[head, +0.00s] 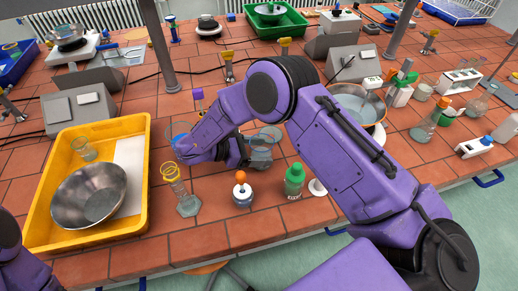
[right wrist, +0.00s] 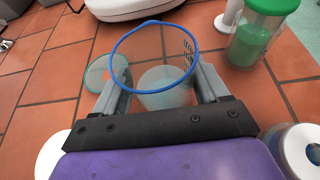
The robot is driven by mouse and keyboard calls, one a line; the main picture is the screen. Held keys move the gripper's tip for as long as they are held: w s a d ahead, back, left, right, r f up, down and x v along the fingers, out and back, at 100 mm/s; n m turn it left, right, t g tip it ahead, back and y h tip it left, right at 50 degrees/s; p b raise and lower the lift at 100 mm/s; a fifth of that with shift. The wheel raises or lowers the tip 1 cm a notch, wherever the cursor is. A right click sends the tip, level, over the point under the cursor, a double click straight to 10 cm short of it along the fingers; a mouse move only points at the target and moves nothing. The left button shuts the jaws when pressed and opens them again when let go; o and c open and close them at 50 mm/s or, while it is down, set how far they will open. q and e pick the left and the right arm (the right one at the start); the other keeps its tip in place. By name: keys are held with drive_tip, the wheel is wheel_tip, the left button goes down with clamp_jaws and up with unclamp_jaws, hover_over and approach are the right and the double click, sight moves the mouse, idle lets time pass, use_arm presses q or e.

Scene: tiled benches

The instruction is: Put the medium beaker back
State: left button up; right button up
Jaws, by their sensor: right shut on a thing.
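The clear beaker (right wrist: 160,70) with a blue rim, seemingly the medium beaker, is between the two fingers of my right gripper (right wrist: 165,88), which is shut on it. The beaker is upright or nearly so. In the head view the beaker (head: 262,154) shows at the tip of my right gripper (head: 248,152), above the red tiles near the middle of the bench. I cannot tell whether its base touches the tiles. Only a purple part of my left arm shows at the lower left; its gripper is out of view.
A yellow tray (head: 144,215) at left holds a metal bowl (head: 90,193) and small glassware. A yellow-topped cylinder (head: 182,192), an orange-topped bottle (head: 242,190) and a green-capped bottle (head: 294,180) stand along the front.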

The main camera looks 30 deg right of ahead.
sight(251, 153)
drive_tip(key=shift+f, duration=0.15)
drive_tip(key=o, duration=1.4)
drive_tip(key=shift+r, duration=0.2)
drive_tip(key=b+v, duration=0.2)
drive_tip(key=f+b+v, duration=0.1)
drive_tip(key=b+v, duration=0.1)
drive_tip(key=v, duration=0.1)
drive_tip(key=shift+w+a+b, duration=0.1)
drive_tip(key=shift+a+b, duration=0.05)
drive_tip(key=shift+b, duration=0.15)
drive_tip(key=v, duration=0.5)
drive_tip(key=shift+r+b, duration=0.25)
drive_tip(key=shift+b, duration=0.05)
drive_tip(key=shift+a+r, duration=0.1)
drive_tip(key=shift+r, duration=0.2)
